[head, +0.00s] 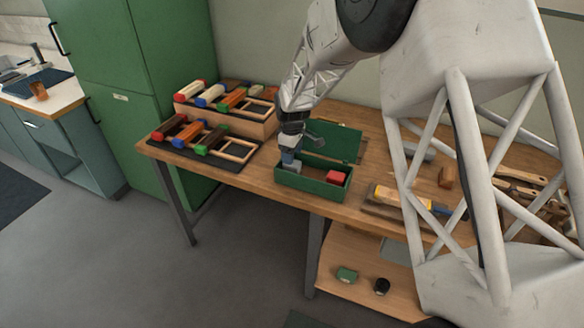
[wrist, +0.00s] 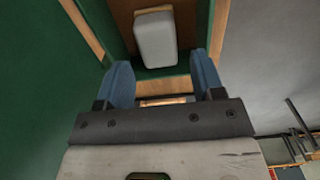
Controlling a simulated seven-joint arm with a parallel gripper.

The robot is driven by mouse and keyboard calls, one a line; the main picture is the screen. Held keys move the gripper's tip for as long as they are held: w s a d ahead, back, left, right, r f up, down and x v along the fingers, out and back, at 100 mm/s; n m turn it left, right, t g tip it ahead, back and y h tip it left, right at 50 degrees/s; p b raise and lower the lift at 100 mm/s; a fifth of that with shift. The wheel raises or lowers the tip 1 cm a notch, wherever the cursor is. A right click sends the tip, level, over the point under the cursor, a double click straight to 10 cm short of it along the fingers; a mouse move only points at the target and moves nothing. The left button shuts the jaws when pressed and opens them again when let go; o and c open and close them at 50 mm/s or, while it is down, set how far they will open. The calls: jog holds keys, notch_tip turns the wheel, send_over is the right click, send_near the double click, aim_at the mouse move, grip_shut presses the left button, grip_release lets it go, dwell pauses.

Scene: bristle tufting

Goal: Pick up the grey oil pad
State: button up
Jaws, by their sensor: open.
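The grey oil pad (wrist: 155,40) is a pale rounded block with a tan edge at its far end. In the wrist view it lies inside the green box (wrist: 202,25), just beyond my gripper's two blue fingertips and between their lines. My gripper (wrist: 160,68) is open with nothing between its fingers. In the head view my gripper (head: 289,158) points down into the left end of the open green box (head: 315,188). A grey patch of the pad (head: 295,167) shows beside the fingers, partly hidden by them.
A red block (head: 335,177) lies in the box's right end, and the raised green lid (head: 335,140) stands behind. Racks of coloured brushes (head: 205,138) stand to the left on the wooden bench (head: 245,181). A yellow-handled tool (head: 400,198) lies to the right.

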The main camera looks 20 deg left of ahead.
jog(key=shift+f, duration=0.1)
jog(key=shift+w+a+f, duration=0.1)
jog(key=shift+w+f, duration=0.05)
jog(key=shift+f, duration=2.35)
jog(key=shift+c, duration=0.4)
jog(key=c, duration=0.7)
jog(key=shift+r, duration=0.1)
jog(key=shift+r, duration=4.95)
